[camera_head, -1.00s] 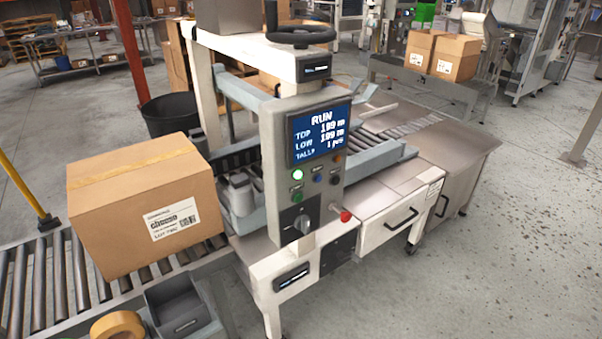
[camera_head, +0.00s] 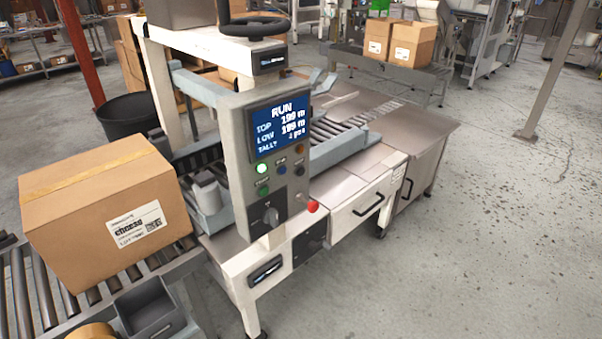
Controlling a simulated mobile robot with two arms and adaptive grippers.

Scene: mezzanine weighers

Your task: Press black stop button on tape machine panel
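The tape machine panel (camera_head: 245,180) is a grey upright box at the middle left. Its blue screen (camera_head: 280,127) reads RUN, with TOP, LOW and TALLY lines. Below the screen are a brightly lit button (camera_head: 262,169), a green button (camera_head: 262,190), a bluish button (camera_head: 281,170), an orange one (camera_head: 298,148) and a small dark button (camera_head: 300,171). The dark one looks like the black stop button, but it is too small to be sure. A rotary switch (camera_head: 270,215) sits lower. A red knob (camera_head: 312,206) juts out at the right. Neither gripper is in view.
A cheese carton (camera_head: 75,215) sits on the roller conveyor (camera_head: 15,290) left of the panel. A grey bin (camera_head: 150,308) and a tape roll (camera_head: 92,332) are at the front. Concrete floor (camera_head: 480,250) is clear at the right.

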